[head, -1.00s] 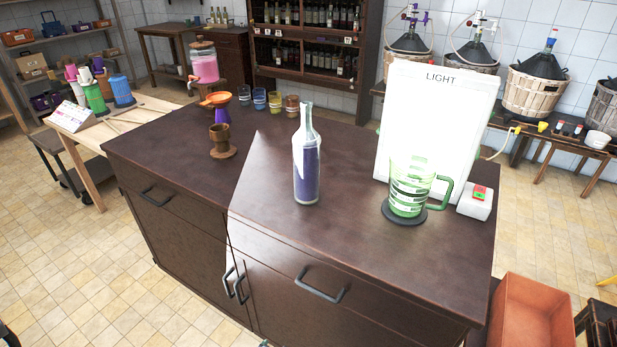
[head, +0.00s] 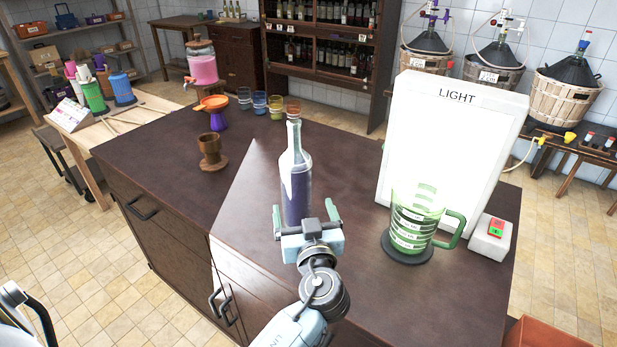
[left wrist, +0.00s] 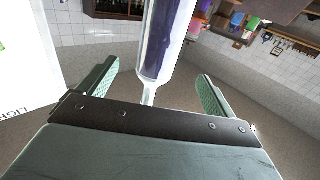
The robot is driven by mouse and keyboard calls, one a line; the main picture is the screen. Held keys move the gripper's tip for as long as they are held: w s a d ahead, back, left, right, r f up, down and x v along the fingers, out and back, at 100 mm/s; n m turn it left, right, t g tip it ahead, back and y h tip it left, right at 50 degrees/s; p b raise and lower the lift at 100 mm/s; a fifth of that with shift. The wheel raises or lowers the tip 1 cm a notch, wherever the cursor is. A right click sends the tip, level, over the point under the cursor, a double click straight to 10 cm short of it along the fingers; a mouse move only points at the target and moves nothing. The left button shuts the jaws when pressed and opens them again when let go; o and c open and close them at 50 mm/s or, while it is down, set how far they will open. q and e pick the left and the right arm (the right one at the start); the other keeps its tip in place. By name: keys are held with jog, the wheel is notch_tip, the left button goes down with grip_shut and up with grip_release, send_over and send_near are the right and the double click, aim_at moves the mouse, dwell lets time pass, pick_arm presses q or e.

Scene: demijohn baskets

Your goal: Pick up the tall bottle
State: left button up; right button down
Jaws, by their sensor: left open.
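The tall bottle (head: 297,180) is clear glass with a dark purple lower part and a narrow neck. It stands upright on the dark brown worktop (head: 345,160). My left gripper (head: 304,212) is open at the near side of the bottle, its fingers pointing toward it. In the left wrist view, which is upside down, the bottle (left wrist: 165,40) lies across the space between the two green fingers of the gripper (left wrist: 158,72). Whether the fingers reach past the glass I cannot tell. The foot of the bottle is partly hidden by the gripper in the head view.
A green glass jug (head: 411,222) stands on a dark round base to the right, before a white LIGHT panel (head: 450,140). A white box with a red and green switch (head: 491,240) is beside it. A brown wooden cup (head: 211,152) and an orange-and-purple funnel (head: 216,113) stand left.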

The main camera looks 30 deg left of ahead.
aim_at(298, 189)
pick_arm(q)
jog(key=p+x, duration=0.1)
jog(key=x, duration=0.6)
jog(key=shift+w+a+r, duration=0.1)
jog(key=shift+w+a, duration=0.1)
jog(key=shift+w, duration=0.1)
jog(key=shift+w+a, duration=0.15)
jog(key=p+x, duration=0.2)
jog(key=x, duration=0.3)
jog(key=shift+f, duration=0.2)
pick_arm(e)
jog(key=s+r, duration=0.2)
jog(key=r, duration=0.1)
jog(key=shift+s, duration=0.2)
jog(key=shift+s+f, duration=0.1)
pick_arm(q)
jog(key=c, duration=1.9)
jog(key=shift+w+r, duration=0.15)
grip_shut()
jog(key=shift+r, duration=0.2)
